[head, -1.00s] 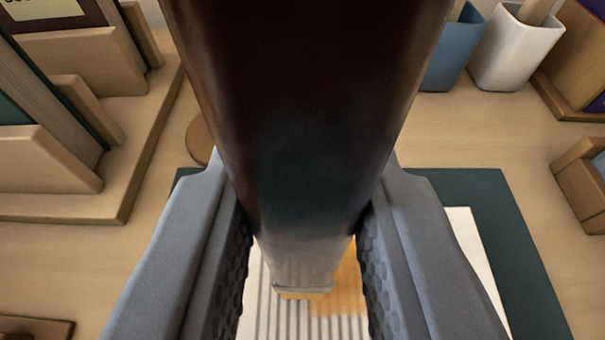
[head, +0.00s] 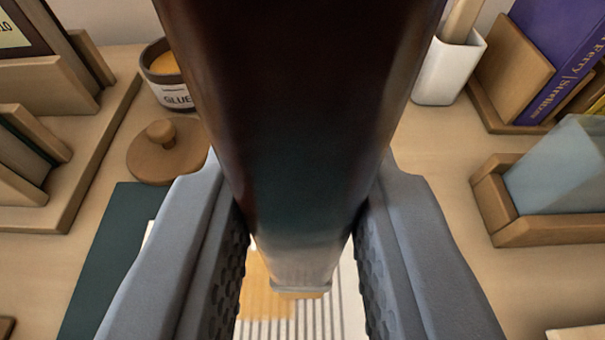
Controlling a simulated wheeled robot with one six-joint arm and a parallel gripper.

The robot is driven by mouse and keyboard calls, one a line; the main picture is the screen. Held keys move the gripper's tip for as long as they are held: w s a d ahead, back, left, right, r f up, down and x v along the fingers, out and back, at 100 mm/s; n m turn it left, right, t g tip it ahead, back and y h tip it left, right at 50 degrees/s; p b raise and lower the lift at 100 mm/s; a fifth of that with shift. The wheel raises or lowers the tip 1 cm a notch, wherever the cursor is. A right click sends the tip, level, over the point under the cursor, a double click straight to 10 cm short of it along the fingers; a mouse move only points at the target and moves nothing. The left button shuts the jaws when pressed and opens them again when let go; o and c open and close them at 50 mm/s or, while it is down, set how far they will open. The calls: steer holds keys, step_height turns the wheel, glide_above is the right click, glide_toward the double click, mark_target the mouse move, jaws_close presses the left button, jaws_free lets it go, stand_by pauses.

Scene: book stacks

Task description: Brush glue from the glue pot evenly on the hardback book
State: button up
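My gripper (head: 302,255) is shut on a brush (head: 300,110) with a thick dark handle, which fills the middle of the view. The brush points down, with an amber tip (head: 302,295) over the book. The hardback book (head: 350,300) shows a pale, striped surface with an amber glue patch (head: 262,297), mostly left of the tip. I cannot tell if the tip touches it. My fingers hide much of the book. The glue pot (head: 178,97), dark with a white label and amber glue inside, stands at the back left, partly behind the handle.
A round wooden lid (head: 165,155) lies in front of the pot. A dark green mat (head: 108,250) lies under the book. Wooden book stands (head: 75,165) are at left. A white cup (head: 450,72), a purple book (head: 570,50) and a wooden tray (head: 545,232) are at right.

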steer(key=shift+r, duration=2.9)
